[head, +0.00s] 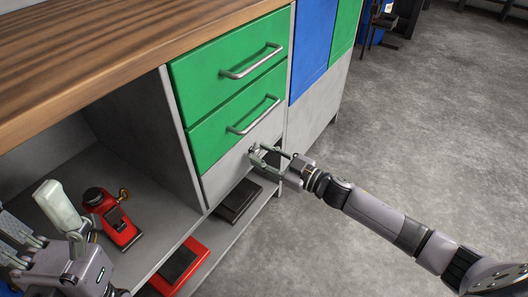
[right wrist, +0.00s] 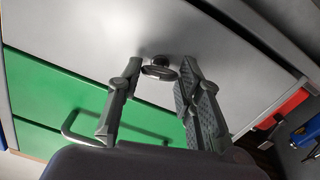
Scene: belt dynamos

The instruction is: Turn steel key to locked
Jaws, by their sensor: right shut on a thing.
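The steel key (right wrist: 160,71) sits in a lock on the plain grey panel (head: 228,173) below two green drawers. In the right wrist view its round head lies between my right gripper's fingertips (right wrist: 163,68). My right gripper (head: 257,153) reaches the panel from the right and is shut on the key. In the head view the fingers largely hide the key, and its exact turn angle is hard to read. My left gripper (head: 50,225) is at the lower left, away from the lock; its fingers do not show clearly whether they are open or shut.
The green drawers have bar handles (head: 252,62) above the lock. A wooden worktop (head: 110,60) lies above. A red device (head: 113,217) stands on the left shelf, and a red-and-black item (head: 183,262) and a dark item (head: 238,202) lie lower.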

